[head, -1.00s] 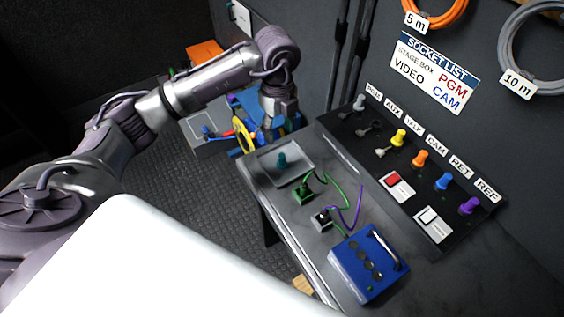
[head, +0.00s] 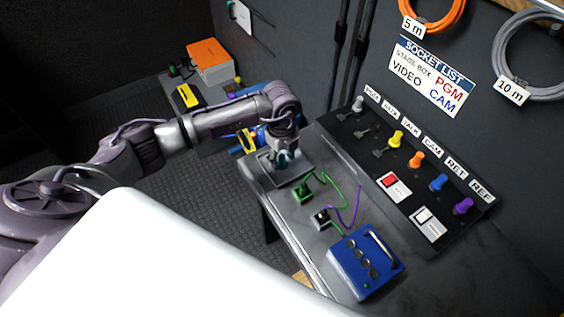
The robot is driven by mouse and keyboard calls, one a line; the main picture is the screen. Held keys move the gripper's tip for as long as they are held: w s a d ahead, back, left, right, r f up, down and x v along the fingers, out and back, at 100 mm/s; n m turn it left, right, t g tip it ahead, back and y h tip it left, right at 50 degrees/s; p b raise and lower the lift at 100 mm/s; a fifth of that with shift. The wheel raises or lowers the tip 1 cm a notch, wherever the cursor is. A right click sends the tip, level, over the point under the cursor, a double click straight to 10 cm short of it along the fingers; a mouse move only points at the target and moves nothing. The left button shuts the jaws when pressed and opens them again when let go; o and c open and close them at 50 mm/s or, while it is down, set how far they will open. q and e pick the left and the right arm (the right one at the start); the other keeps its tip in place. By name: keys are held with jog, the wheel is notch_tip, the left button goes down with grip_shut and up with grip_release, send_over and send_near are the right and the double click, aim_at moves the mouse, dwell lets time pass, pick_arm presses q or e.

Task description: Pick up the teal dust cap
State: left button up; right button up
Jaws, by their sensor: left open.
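The teal dust cap (head: 282,165) stands in a shallow grey tray (head: 298,176) at the far left end of the bench. My left gripper (head: 283,158) points down over the tray, right at the cap, and hides much of it. The left jaws are open around or just in front of the cap; I cannot tell which, or whether they touch it. My right gripper is not in view.
A green connector block (head: 303,191) and a grey one (head: 321,217) with thin cables stand close to the tray. A blue box (head: 366,263) sits nearer on the bench. A sloped socket panel (head: 411,178) with coloured caps runs along the wall.

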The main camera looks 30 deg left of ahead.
pick_arm(q)
jog(key=c, duration=0.9)
jog(key=shift+r, duration=0.1)
